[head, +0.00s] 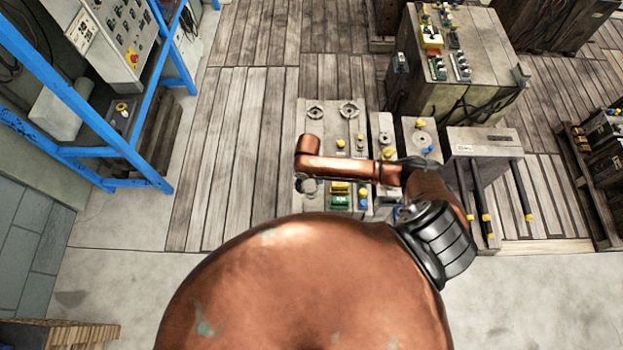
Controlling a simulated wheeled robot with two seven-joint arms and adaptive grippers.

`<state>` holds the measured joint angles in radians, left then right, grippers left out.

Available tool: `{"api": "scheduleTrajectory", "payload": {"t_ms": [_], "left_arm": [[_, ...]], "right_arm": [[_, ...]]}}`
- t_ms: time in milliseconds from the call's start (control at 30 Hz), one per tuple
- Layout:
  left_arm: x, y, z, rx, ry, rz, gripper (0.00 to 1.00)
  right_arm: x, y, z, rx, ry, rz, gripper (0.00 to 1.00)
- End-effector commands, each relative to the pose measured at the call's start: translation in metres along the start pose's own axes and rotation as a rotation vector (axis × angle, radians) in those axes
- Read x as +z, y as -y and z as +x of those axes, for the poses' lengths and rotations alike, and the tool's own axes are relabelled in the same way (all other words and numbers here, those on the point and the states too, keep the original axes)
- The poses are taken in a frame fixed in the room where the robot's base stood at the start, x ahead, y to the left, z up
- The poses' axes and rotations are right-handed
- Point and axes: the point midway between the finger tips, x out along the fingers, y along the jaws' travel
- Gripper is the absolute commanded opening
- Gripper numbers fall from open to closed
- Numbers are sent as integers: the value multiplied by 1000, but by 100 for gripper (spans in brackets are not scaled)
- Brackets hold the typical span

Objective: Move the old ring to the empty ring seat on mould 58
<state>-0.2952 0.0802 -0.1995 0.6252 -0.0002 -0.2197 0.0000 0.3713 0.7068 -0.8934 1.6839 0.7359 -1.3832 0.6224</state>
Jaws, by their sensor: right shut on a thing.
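My right arm crosses the view, and its gripper (309,186) is small and dark over the left front part of the mould block (326,145). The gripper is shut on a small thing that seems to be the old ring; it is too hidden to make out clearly. Two round grey ring shapes (349,109) sit at the back of this block. Another round ring shape (422,138) sits on the block to the right. I cannot read the number 58 or tell which seat is empty. My left gripper is not in view.
Yellow, green and blue fittings (340,195) stand on the block near the gripper. A grey box (482,143) with dark bars stands to the right. A blue frame (95,120) with a control cabinet is at left. Plank floor (235,150) left of the block is clear.

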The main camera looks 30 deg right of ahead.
Motion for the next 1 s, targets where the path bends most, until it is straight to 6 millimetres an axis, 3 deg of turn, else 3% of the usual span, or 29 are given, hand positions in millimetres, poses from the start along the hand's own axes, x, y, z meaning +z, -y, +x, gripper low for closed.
{"api": "scheduleTrajectory", "payload": {"t_ms": [100, 267, 1000], "left_arm": [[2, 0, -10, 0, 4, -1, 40], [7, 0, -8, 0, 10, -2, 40], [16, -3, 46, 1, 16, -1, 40]], "right_arm": [[9, 0, 3, -1, -3, -14, 19], [12, -1, 10, 0, -4, -21, 19], [11, -1, 56, 1, -4, -19, 19]]}}
